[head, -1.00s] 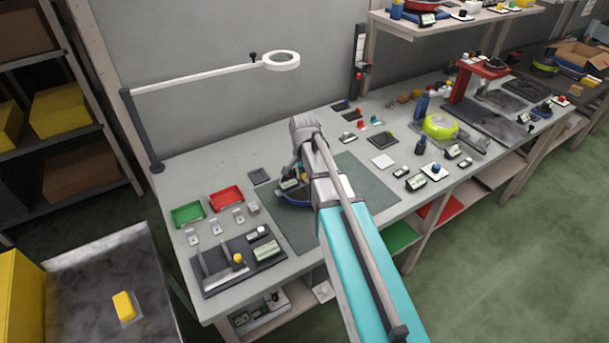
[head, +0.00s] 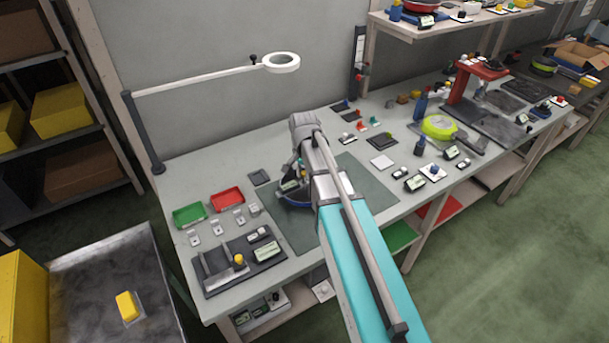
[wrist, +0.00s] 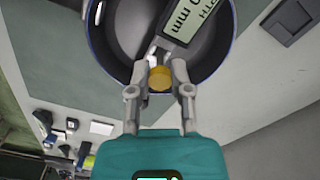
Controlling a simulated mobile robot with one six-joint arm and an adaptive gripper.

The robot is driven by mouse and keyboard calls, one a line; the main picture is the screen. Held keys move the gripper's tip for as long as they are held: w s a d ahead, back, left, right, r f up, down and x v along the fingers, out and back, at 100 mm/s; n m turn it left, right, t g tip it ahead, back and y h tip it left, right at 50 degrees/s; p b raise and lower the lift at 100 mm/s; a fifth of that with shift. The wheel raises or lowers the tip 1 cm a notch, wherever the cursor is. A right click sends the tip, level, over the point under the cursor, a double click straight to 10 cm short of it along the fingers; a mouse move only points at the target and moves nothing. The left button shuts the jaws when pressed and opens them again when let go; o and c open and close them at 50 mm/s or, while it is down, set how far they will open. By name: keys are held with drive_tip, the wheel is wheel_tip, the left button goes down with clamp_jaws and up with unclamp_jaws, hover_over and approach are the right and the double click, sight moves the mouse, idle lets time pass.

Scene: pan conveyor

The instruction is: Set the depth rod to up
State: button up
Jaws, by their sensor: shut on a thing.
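My gripper (wrist: 160,73) is over a round pan (wrist: 224,62) with a dark blue rim in the wrist view. Its two fingers are shut on a yellow-orange knob (wrist: 160,80), one finger on each side. Beside the knob, a gauge with a lit display (wrist: 183,17) reading "mm" lies over the pan's inside; part of it is cut off by the frame edge. I cannot make out the depth rod itself or its position. In the head view the blue pan (head: 292,204) sits on the green mat (head: 352,193), partly hidden by my arm.
A red tray (head: 227,199) and green tray (head: 190,215) are left of the mat. A dark fixture board (head: 216,286) with a yellow knob stands at the bench's front left. A lamp arm (head: 200,77) reaches over the back. Several small items stand at right.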

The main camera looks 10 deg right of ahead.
drive_tip(key=shift+r+p, duration=0.9)
drive_tip(key=shift+r, duration=0.05)
drive_tip(key=o, duration=0.5)
drive_tip(key=shift+r, duration=0.1)
drive_tip(key=shift+r+p, duration=2.4)
drive_tip(key=shift+p, duration=0.05)
drive_tip(key=s+n, duration=0.2)
drive_tip(key=s, duration=0.3)
drive_tip(key=s+n, duration=0.3)
drive_tip(key=s, duration=0.2)
drive_tip(key=s+n, duration=0.3)
drive_tip(key=s, duration=0.3)
